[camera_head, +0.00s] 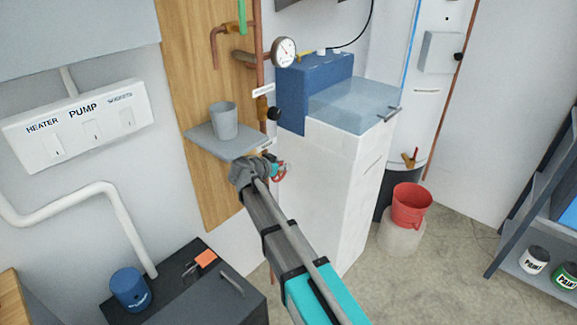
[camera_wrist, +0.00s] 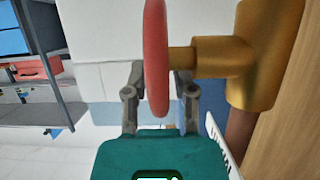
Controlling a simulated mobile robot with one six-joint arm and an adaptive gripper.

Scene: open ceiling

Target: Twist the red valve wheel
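The red valve wheel (camera_wrist: 156,60) stands edge-on in the wrist view, joined by a short stem to a brass valve body (camera_wrist: 250,65) on its right. My gripper (camera_wrist: 160,80) is open, with one grey finger on each side of the wheel's rim. A gap shows between the rim and each finger, so it does not appear gripped. In the head view the wheel (camera_head: 281,174) is a small red piece beside my gripper (camera_head: 276,165), below the grey shelf. Most of the wheel is hidden there by my gripper and arm.
A grey shelf (camera_head: 246,146) with a grey cup (camera_head: 223,121) juts out just above my gripper. A vertical copper pipe with a gauge (camera_head: 285,52) runs beside it. A white block (camera_head: 335,190) stands to the right. A red bucket (camera_head: 410,207) is farther right.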

